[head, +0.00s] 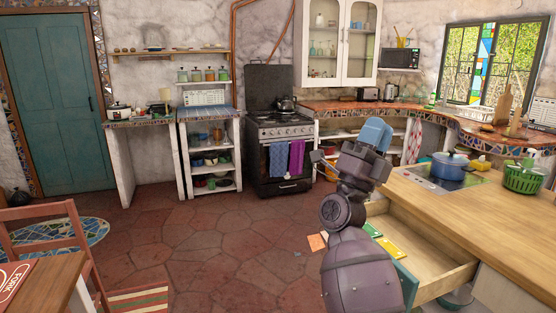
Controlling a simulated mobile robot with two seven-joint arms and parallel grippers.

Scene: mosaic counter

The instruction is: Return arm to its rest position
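My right arm rises from the bottom middle of the head view, bent upward in front of the wooden counter. My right gripper (374,134) is at its top end, with pale blue parts uppermost, beside the near edge of the counter and above the open drawer. I cannot make out a gap between its fingers, nor whether it holds anything. My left arm and gripper are not in view.
A drawer (447,270) stands open under the wooden counter (500,212), with green and yellow flat items inside. A chair (85,245) is at left. The tiled floor (215,245) is mostly clear.

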